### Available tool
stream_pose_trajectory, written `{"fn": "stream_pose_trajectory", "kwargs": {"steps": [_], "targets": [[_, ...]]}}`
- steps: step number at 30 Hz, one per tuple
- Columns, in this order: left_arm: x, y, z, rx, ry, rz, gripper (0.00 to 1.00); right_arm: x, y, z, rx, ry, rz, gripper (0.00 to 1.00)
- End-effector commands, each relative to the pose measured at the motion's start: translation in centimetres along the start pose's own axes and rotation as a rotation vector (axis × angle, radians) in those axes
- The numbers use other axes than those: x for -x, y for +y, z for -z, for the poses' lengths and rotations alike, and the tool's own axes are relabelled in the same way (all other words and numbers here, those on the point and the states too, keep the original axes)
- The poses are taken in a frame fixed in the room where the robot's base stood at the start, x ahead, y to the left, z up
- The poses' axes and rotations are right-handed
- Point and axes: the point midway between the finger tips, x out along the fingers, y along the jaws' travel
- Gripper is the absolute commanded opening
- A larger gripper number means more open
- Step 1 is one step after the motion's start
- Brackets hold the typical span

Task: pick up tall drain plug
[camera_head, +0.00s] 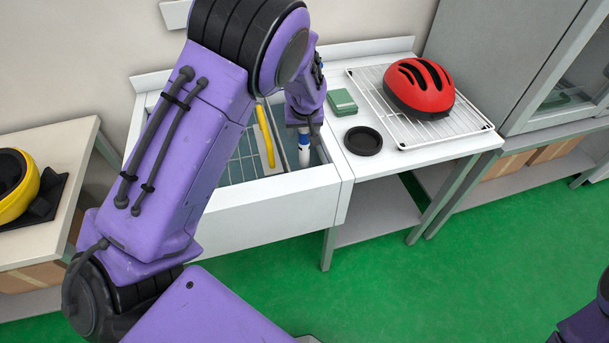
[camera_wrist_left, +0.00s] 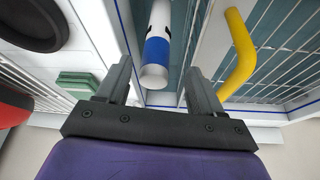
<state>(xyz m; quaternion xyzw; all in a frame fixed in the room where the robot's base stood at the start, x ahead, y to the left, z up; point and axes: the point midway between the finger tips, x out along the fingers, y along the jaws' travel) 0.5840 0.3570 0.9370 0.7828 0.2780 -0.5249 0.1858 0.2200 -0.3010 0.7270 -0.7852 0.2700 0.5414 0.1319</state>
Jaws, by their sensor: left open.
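The tall drain plug (camera_head: 304,150) is a white cylinder with a blue band, standing upright in the right part of the sink (camera_head: 260,208). In the left wrist view the plug (camera_wrist_left: 157,48) lies ahead, in line with the gap between my left gripper's fingers. My left gripper (camera_wrist_left: 157,68) is open, with one finger to each side of the line to the plug. In the head view the left gripper (camera_head: 303,122) is above the plug, partly hidden by my wrist. I cannot tell whether the fingers touch it. My right gripper is out of view.
The counter right of the sink holds a black dish (camera_head: 362,141), green pads (camera_head: 341,102), and a red helmet (camera_head: 420,88) on a wire rack (camera_head: 455,126). A yellow helmet (camera_head: 18,188) is far left.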

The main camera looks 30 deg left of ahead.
Motion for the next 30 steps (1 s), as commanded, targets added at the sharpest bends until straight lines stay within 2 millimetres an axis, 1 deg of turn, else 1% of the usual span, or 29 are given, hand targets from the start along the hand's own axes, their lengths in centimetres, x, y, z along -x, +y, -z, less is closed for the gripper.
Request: {"fn": "stream_pose_trajectory", "kwargs": {"steps": [2,6,9,12,17,18,20,21,23,24,30], "targets": [[-0.7,0.1,0.3,0.0,-0.001,0.001,0.67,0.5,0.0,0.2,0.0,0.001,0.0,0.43],[-3.0,0.5,1.2,0.001,-0.002,0.002,0.67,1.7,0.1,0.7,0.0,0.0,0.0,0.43],[-4.7,0.4,1.1,0.002,-0.002,0.002,0.67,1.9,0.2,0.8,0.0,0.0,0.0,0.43],[-5.3,0.3,1.1,0.004,0.0,0.001,0.67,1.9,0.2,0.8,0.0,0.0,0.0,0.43],[-5.4,0.4,1.1,0.004,0.001,0.0,0.67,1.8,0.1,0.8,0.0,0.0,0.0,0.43],[-5.4,0.4,1.1,0.004,0.001,0.001,0.6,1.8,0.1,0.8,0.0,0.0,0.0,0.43],[-5.4,0.4,1.1,0.003,0.001,0.001,0.41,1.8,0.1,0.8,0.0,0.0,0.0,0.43],[-5.4,0.4,1.1,0.003,0.001,0.001,0.28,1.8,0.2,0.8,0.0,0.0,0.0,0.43],[-5.3,0.4,1.1,0.003,0.001,0.001,0.08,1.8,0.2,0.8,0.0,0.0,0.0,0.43],[-5.3,0.4,1.1,0.003,0.001,0.001,0.0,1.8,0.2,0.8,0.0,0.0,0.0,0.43],[-5.3,0.4,1.2,0.004,0.003,0.0,0.0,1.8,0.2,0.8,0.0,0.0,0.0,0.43]]}}
